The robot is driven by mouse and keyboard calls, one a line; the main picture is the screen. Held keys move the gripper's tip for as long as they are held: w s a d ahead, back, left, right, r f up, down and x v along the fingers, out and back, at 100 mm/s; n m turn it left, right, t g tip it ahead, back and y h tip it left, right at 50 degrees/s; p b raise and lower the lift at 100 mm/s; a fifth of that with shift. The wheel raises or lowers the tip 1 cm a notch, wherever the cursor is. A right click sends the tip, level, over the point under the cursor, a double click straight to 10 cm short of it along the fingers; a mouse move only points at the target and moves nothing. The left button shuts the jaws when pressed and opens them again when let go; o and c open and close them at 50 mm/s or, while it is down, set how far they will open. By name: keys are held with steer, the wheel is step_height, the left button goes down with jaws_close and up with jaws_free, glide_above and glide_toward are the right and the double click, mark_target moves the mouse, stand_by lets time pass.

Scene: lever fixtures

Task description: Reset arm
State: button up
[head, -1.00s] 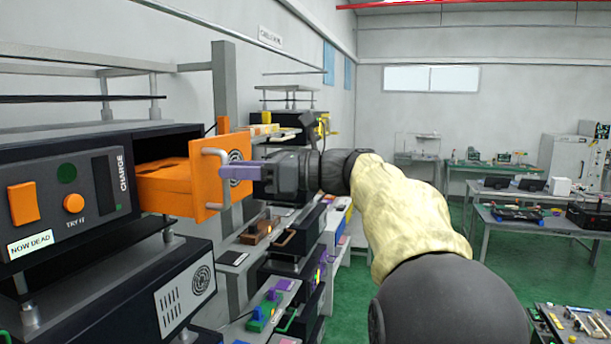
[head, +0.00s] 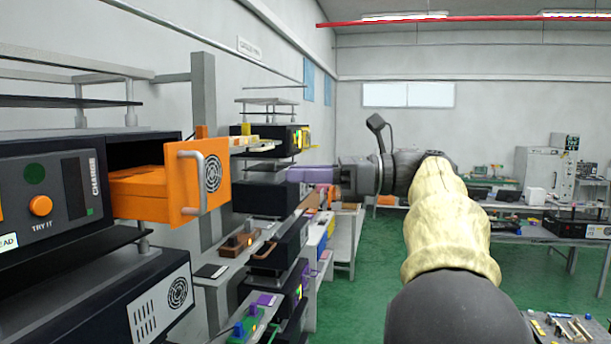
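My gripper (head: 312,174) shows its purple fingers pointing left, in the middle of the head view. It is clear of the orange drawer (head: 185,180), to the right of its handle (head: 196,182). I see the fingers nearly side-on, so I cannot tell whether they are open or shut; nothing shows between them. The drawer stands pulled out of the black charger unit (head: 75,185), with its fan-grille front facing right. My arm reaches in from the lower right, with a cream sleeve on it.
Shelves of black devices (head: 265,200) line the left wall behind the drawer. A lower black unit (head: 160,295) sits under the charger. Green floor (head: 385,260) is open between the shelves and the workbenches (head: 540,235) at the right.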

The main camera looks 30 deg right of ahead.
stand_by(0.3)
steer(key=w+a+f+n+g+h, duration=0.1)
steer(key=w+a+f+h, duration=0.2)
steer(key=f, duration=1)
steer(key=w+a+f+n+g+h, duration=0.1)
steer(key=a+f+n+h, duration=0.2)
steer(key=f, duration=0.9)
steer(key=s+a+f+n+g+h, duration=0.2)
steer(key=s+f+n+h, duration=0.3)
steer(key=f+n, duration=0.5)
steer(key=s+a+f+n+g+h, duration=0.1)
steer(key=s+f+n+h, duration=0.3)
steer(key=s+f+n, duration=0.5)
step_height(320, 180, down, 6)
steer(key=shift+s+a+r+n+g+h, duration=0.15)
steer(key=shift+s+a+n+g+h, duration=0.25)
steer(key=shift+s+g, duration=0.15)
